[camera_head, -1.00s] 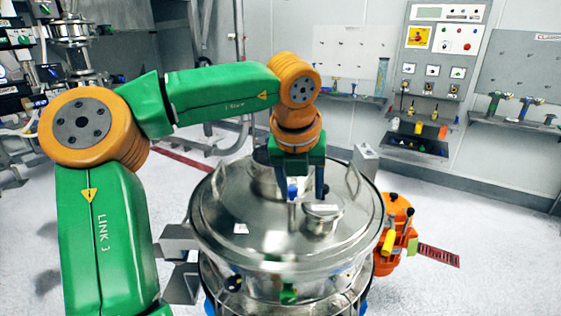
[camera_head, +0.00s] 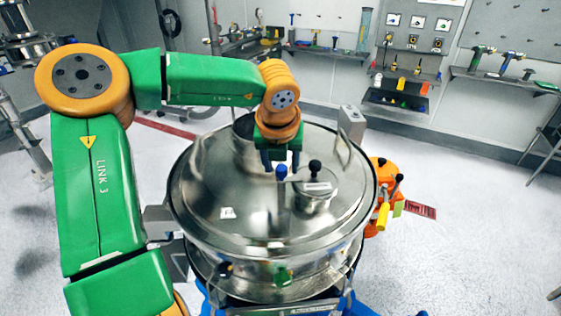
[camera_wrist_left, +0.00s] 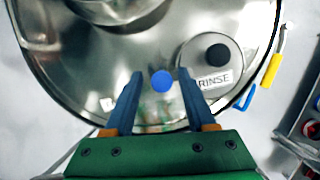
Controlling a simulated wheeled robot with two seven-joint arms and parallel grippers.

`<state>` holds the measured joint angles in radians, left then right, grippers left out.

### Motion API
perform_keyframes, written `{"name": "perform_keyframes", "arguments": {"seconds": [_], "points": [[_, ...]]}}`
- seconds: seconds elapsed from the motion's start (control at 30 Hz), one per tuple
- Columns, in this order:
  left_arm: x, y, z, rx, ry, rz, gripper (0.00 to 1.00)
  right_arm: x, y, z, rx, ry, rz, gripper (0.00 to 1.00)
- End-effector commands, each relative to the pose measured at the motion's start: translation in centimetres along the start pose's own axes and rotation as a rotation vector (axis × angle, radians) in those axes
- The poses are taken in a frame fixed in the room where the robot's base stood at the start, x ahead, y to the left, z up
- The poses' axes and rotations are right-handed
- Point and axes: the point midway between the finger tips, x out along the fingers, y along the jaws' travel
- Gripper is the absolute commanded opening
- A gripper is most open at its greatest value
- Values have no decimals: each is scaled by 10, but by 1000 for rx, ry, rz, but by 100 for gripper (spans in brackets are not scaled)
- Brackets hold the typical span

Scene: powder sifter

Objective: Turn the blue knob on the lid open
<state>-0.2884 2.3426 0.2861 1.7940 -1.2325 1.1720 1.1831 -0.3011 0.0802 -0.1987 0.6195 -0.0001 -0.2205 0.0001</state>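The blue knob (camera_head: 281,173) stands upright on the shiny metal lid (camera_head: 200,192) of the sifter. It also shows as a round blue top in the left wrist view (camera_wrist_left: 162,82). My left gripper (camera_head: 281,164) is over the lid, pointing down. In the left wrist view its two blue-grey fingers (camera_wrist_left: 161,76) are apart, one on each side of the knob, with a visible gap on both sides. The fingertips are near the knob's height; exact depth is hard to tell. My right gripper is in neither view.
A small round cover with a black knob (camera_head: 315,167) and a RINSE label (camera_wrist_left: 214,81) sits right of the blue knob. Metal handles rise from the lid. An orange unit with a yellow handle (camera_head: 383,216) stands at the lid's right. Wall shelves are at the back.

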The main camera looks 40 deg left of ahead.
Motion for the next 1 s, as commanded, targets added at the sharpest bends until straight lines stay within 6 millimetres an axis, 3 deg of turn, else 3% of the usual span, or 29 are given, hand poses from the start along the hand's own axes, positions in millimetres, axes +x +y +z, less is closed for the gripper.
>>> {"name": "perform_keyframes", "arguments": {"seconds": [0.03, 0.17, 0.2, 0.57, 1.0], "points": [[0, 0, 0, 0, 0, 0, 39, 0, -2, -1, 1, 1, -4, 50], [0, 0, 0, 0, 0, 0, 4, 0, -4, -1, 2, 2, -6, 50], [0, 0, 0, 0, 0, 0, 0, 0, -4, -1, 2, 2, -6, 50], [1, 0, 0, 41, -2, -19, 0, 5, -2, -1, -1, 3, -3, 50], [0, 2, 1, 357, -3, -152, 0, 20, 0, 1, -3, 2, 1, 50]]}}
